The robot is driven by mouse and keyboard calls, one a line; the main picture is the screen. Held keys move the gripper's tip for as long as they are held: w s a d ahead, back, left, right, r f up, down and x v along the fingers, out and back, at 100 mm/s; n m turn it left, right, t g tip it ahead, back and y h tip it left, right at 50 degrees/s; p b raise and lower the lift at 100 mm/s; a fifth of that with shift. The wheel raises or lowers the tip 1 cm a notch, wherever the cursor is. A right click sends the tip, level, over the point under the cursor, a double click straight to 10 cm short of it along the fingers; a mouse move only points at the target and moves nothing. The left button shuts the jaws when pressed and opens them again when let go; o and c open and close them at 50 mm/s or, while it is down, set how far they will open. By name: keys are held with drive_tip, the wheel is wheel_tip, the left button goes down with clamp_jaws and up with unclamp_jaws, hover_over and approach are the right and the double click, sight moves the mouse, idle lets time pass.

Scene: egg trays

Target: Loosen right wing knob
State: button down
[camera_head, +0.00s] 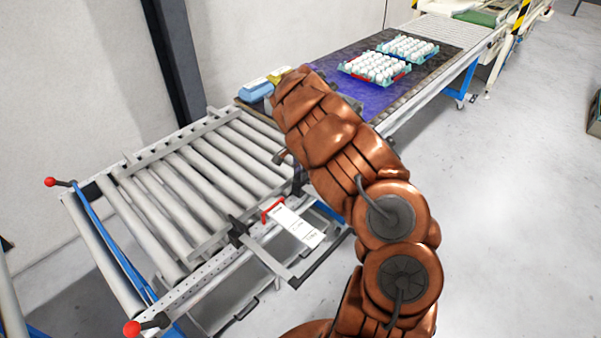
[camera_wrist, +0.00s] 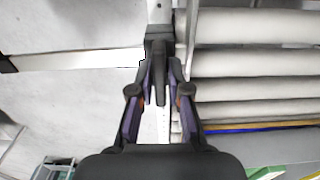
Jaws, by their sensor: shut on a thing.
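In the wrist view, a dark wing knob (camera_wrist: 158,72) sits on the end of a pale metal rail. Its long narrow wing points down between the fingers. My gripper (camera_wrist: 159,78) has one finger on each side of the knob, closed against it. Its fingertips partly cover the knob. In the head view, my brown arm hides the gripper and the knob it holds. Another dark clamp or knob (camera_head: 238,230) shows on the near side rail of the roller conveyor (camera_head: 200,270).
Red-ended levers (camera_head: 132,328) stick out at the conveyor's left end. A white label plate with a red end (camera_head: 296,225) lies by the near rail. Egg trays (camera_head: 352,73) stand on the dark belt (camera_head: 330,57) at the back.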

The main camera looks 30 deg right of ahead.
drive_tip(key=shift+f+n+b, duration=0.2)
drive_tip(key=shift+n+b, duration=0.2)
drive_tip(key=shift+b, duration=0.55)
drive_tip(key=n+b, duration=0.1)
drive_tip(key=b, duration=0.1)
drive_tip(key=shift+a+f+b, duration=0.1)
drive_tip(key=shift+b, duration=0.3)
drive_tip(key=n+b, duration=0.4)
drive_tip(key=b, duration=0.1)
drive_tip(key=shift+n, duration=0.3)
drive_tip(key=n+b, duration=0.3)
drive_tip(key=n, duration=0.2)
drive_tip(key=shift+r+b, duration=0.2)
drive_tip(key=shift+b, duration=0.1)
drive_tip(key=n+b, duration=0.1)
drive_tip(key=n, duration=0.3)
drive_tip(key=shift+r+n+b, duration=0.1)
drive_tip(key=shift+n+b, duration=0.2)
drive_tip(key=shift+b, duration=0.1)
drive_tip(key=shift+n, duration=0.3)
drive_tip(key=shift+r, duration=0.1)
drive_tip(key=c, duration=1.1)
unclamp_jaws()
